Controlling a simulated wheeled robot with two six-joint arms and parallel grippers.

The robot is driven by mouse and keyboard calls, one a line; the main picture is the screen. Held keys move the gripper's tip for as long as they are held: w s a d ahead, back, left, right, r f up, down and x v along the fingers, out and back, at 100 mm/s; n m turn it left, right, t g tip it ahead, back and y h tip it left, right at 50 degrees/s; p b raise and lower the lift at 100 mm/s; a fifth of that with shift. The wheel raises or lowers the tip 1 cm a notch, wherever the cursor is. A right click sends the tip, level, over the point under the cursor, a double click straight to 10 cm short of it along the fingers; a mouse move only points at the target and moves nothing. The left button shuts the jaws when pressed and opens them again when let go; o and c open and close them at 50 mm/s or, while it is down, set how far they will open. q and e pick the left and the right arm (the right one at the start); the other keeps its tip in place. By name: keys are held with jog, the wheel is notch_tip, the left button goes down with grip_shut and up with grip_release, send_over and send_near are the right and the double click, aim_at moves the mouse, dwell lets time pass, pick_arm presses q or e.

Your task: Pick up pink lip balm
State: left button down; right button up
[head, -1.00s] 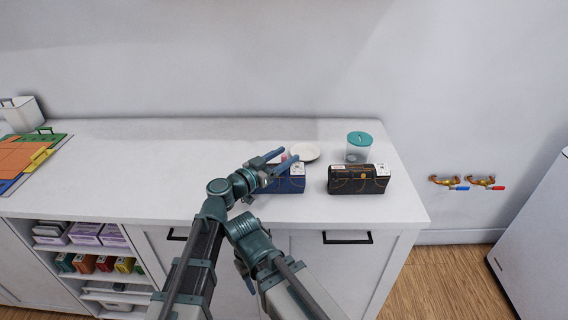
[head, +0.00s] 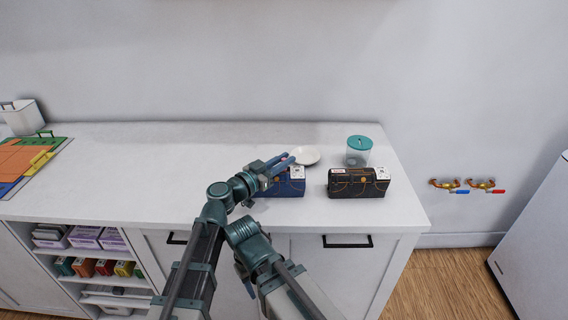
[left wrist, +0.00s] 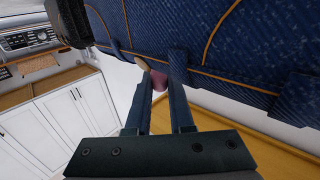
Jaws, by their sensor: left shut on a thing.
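The pink lip balm (left wrist: 158,83) shows in the left wrist view as a small rounded pink piece between the fingers. My left gripper (left wrist: 160,88) is shut on it, close beside the dark blue quilted case. In the head view my left gripper (head: 283,163) is over the counter, at the back of the blue case (head: 290,187); the lip balm is mostly hidden there by the fingers. I cannot make out my right gripper.
A white plate (head: 306,155) lies just behind the fingers. A black case (head: 357,183) and a teal-lidded jar (head: 358,152) stand to the right. The counter (head: 130,165) is clear to the left, up to the coloured boards (head: 22,160).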

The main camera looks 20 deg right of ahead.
aim_at(284, 159)
pick_arm(q)
notch_tip(284, 159, up, 10)
jog(key=p, duration=1)
